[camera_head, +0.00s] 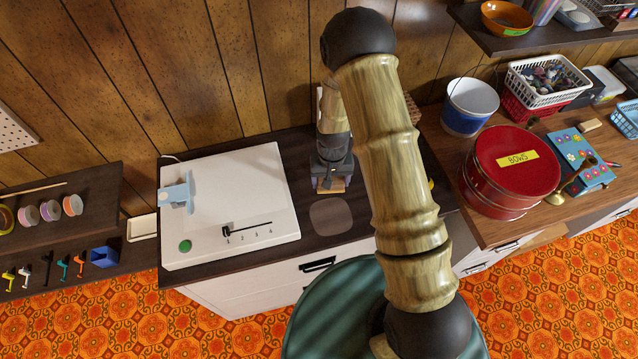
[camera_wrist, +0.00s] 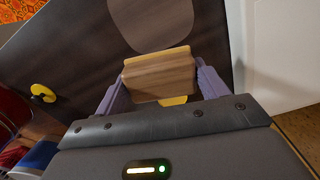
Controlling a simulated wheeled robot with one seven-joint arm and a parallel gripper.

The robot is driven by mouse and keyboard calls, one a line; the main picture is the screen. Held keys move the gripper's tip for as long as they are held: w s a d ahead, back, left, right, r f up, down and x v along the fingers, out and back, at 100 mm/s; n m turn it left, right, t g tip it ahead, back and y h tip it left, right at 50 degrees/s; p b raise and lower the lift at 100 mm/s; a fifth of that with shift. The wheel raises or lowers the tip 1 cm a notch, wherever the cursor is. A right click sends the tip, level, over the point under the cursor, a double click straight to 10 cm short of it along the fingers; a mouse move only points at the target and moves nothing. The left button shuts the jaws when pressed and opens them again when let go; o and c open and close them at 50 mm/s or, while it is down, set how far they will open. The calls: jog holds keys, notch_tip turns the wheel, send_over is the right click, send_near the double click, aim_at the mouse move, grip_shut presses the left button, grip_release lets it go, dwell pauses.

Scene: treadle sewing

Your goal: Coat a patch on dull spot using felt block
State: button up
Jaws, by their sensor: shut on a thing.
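The dull spot (camera_head: 331,216) is a pale rounded patch on the dark brown counter, right of the white machine. It also shows in the wrist view (camera_wrist: 155,22), just beyond the block. My gripper (camera_head: 331,186) points down behind the spot. In the wrist view its purple fingers (camera_wrist: 160,88) are shut on the felt block (camera_wrist: 160,72), a brown block with a tan edge and a yellowish underside. The block's far edge lies close to the spot's near edge in that view. I cannot tell whether the block touches the counter.
A white machine (camera_head: 240,165) with a green button and a lever stands left of the spot. A yellow and black knob-like thing (camera_wrist: 43,93) sits on the other side. A red tin (camera_head: 510,165) and a white-blue bucket (camera_head: 470,105) stand on the right counter.

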aim_at(319, 183)
jog(key=a, duration=0.3)
jog(key=shift+s+a, duration=0.2)
jog(key=shift+s, duration=0.2)
jog(key=shift+f, duration=0.15)
